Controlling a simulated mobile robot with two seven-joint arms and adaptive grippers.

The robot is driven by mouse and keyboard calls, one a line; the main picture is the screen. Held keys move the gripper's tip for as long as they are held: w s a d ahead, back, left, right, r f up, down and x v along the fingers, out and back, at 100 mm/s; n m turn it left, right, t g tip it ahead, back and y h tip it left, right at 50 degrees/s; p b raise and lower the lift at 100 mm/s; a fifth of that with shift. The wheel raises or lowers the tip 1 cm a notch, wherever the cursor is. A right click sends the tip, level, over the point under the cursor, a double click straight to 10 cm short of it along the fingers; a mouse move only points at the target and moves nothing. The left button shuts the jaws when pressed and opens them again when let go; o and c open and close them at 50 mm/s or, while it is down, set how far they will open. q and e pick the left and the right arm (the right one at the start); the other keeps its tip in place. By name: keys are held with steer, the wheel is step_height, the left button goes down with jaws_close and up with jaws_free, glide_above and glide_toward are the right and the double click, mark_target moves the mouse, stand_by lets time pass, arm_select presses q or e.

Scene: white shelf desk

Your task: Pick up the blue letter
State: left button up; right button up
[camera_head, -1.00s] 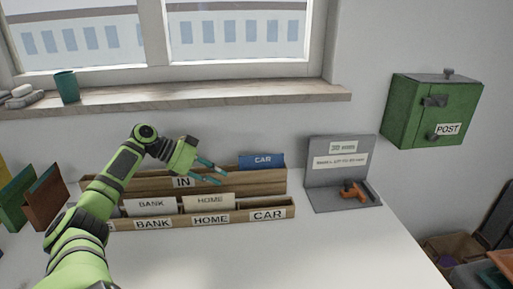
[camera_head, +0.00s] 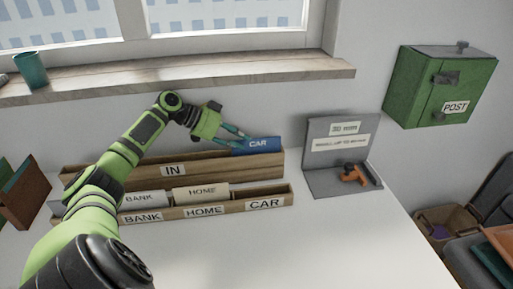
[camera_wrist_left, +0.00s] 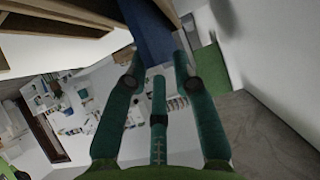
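The blue letter (camera_head: 262,146), marked CAR, stands in the right end of the upper wooden holder (camera_head: 105,178) labelled IN. My left gripper (camera_head: 246,141) is at the letter's left end, reaching in from the left. In the left wrist view its green fingers (camera_wrist_left: 157,62) are spread apart. The blue letter (camera_wrist_left: 148,32) shows between and beyond the fingertips; I cannot tell whether they touch it. My right gripper is in neither current view.
A lower holder (camera_head: 232,207) labelled BANK, HOME and CAR stands in front, with pale BANK and HOME letters. A grey stand (camera_head: 325,180) with an orange-handled tool is to the right. A green POST box (camera_head: 410,88) hangs on the wall. The desk front is clear.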

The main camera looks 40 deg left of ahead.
mark_target(255, 139)
arm_select(q)
steer(key=w+d+p, duration=0.1)
steer(key=w, duration=0.1)
steer(key=w+d+f+p, duration=0.1)
steer(key=w+d, duration=0.1)
steer(key=shift+d+f, duration=0.1)
steer(key=shift+d, duration=0.05)
steer(key=shift+w+f, duration=0.2)
arm_select(e)
steer(key=r, duration=0.2)
steer(key=shift+w+a+r, duration=0.3)
steer(key=shift+w+a, duration=0.1)
arm_select(q)
jaws_close()
